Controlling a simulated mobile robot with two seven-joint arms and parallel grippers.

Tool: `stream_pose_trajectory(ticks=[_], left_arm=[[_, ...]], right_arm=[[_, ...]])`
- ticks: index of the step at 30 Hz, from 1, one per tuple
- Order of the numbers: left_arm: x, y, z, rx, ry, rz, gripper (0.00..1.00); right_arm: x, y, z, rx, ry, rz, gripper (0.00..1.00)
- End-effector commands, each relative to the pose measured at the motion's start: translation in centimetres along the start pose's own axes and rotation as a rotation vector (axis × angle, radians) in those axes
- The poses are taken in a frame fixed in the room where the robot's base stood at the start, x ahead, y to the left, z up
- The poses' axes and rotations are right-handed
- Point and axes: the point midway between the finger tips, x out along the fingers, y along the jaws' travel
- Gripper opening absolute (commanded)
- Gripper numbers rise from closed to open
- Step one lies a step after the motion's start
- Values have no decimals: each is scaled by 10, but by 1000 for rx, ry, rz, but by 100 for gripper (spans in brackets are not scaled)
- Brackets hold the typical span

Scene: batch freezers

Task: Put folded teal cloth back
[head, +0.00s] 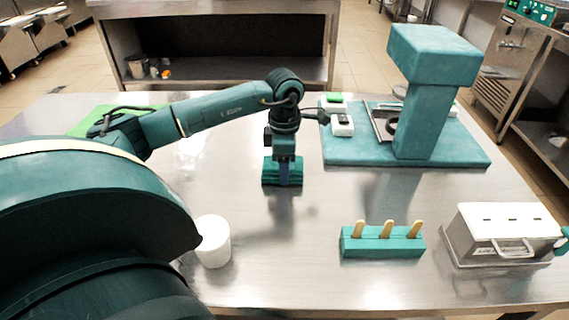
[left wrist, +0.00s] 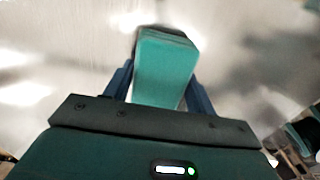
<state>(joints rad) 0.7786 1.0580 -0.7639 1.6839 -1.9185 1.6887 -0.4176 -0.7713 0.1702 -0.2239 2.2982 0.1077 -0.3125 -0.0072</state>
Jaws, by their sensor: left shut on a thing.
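The folded teal cloth (head: 282,181) is a small layered block in the middle of the steel table in the head view. My left gripper (head: 283,168) points down and is shut on it from above. In the left wrist view the cloth (left wrist: 165,70) sits between the two blue fingers of the left gripper (left wrist: 160,88). I cannot tell whether the cloth touches the table or hangs just above it. My right gripper is not in view.
A teal stand (head: 455,153) with a thick column is at the back right. A teal holder (head: 382,247) with wooden sticks, a white lidded box (head: 505,222) and a white cup (head: 213,242) are nearer. A green sheet (head: 92,121) lies at left.

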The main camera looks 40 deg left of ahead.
Motion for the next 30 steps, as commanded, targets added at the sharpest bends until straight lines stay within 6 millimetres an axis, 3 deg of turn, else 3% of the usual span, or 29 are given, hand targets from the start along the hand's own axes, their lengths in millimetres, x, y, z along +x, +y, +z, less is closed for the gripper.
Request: stream_pose_trajectory(ticks=[9,10,17,25,30], left_arm=[[3,0,0,-1,0,1,34],[3,0,0,-1,0,1,57],[2,0,0,-1,0,1,76],[0,0,0,-1,-1,1,78],[-18,1,0,-1,-3,5,78]], right_arm=[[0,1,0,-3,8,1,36],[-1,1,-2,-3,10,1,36],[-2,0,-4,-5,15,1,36],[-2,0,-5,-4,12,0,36],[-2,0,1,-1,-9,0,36]])
